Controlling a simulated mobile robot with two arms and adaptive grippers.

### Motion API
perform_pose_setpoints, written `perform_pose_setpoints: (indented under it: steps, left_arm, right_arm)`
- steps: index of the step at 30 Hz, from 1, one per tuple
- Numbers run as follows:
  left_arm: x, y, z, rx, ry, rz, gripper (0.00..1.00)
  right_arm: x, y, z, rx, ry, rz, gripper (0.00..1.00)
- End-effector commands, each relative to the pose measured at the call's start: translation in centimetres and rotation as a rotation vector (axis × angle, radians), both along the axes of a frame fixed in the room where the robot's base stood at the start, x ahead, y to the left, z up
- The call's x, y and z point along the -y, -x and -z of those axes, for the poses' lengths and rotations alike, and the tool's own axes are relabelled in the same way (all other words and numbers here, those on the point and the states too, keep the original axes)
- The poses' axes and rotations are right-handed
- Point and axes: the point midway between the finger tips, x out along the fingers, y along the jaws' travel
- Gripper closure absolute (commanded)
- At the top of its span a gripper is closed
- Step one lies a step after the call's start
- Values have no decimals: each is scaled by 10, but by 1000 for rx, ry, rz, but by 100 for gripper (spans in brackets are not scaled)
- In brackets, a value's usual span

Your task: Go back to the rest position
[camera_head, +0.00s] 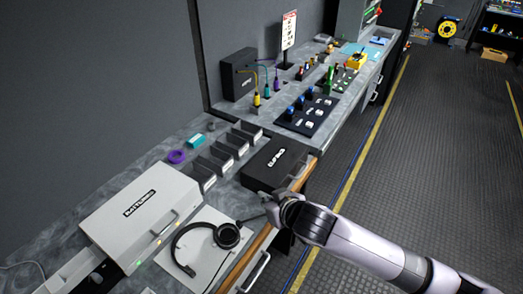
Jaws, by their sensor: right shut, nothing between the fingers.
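My right arm comes in from the lower right. My right gripper (266,203) is shut and empty. In the picture it lies over the counter's front edge, just below the black labelled box (278,163) and to the right of the headphones (207,244). I cannot tell whether it touches the counter. My left gripper is not in view.
The grey counter (178,197) runs from lower left to upper right along the wall. It holds a white battery case (141,212), dark slotted holders (222,152), a purple ring (177,156) and a black switch panel (306,113). The dark floor (425,160) at right is clear.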

Motion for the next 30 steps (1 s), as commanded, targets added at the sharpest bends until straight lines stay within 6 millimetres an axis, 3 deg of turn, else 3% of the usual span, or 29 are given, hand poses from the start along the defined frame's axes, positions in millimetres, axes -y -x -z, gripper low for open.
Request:
perform_pose_setpoints:
  steps: [7, 13, 21, 30]
  left_arm:
    - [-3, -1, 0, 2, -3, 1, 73]
    - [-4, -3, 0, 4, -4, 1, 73]
    - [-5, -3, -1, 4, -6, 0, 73]
    - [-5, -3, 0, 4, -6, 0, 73]
  right_arm:
    - [-4, 15, 5, -23, -8, -1, 100]
    - [3, 67, 20, -114, -13, 30, 100]
    - [66, 151, 52, -301, 54, 142, 100]
    - [129, 232, 76, -485, 153, 230, 100]
